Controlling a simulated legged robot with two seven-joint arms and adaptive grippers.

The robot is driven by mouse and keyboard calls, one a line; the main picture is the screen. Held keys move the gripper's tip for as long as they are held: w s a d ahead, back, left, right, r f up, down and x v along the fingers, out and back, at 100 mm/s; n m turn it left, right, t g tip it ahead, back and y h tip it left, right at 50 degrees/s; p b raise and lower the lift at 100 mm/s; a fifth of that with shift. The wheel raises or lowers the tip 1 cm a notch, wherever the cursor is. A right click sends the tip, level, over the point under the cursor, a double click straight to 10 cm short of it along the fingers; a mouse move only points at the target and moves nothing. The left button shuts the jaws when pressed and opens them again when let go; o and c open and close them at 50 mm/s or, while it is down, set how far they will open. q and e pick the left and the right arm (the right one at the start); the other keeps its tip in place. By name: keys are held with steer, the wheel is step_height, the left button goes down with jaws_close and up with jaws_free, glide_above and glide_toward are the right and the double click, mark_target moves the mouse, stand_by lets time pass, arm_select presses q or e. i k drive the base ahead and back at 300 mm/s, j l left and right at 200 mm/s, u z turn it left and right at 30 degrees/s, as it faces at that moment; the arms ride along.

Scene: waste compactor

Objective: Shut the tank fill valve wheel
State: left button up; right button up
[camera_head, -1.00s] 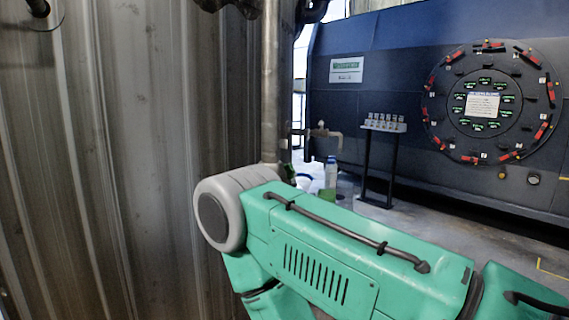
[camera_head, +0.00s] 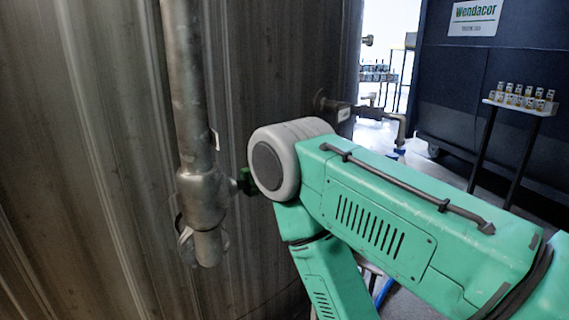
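A small green part (camera_head: 246,181) shows beside the lower end of a grey vertical pipe (camera_head: 190,100). It may be the tank fill valve wheel, but most of it is hidden behind the grey elbow joint of my green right arm, so its shape and setting cannot be told. The pipe has a thicker fitting (camera_head: 203,200) at its lower end, in front of a ribbed metal tank wall (camera_head: 90,160). My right arm comes in from the right and bends down at the elbow. Its gripper is out of view below. My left arm and gripper are not in view.
A tap pipe (camera_head: 378,114) sticks out of the wall to the right, behind my arm. A dark blue machine (camera_head: 450,85) with a sign stands at the right. A stand (camera_head: 520,104) with several small items is in front of it.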

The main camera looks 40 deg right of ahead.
mark_target(247, 183)
steer(key=l+u, duration=0.1)
steer(key=l, duration=0.45)
steer(key=k+l+u, duration=0.1)
steer(key=l, duration=0.95)
steer(key=k+l+u, duration=0.15)
steer(key=l, duration=0.35)
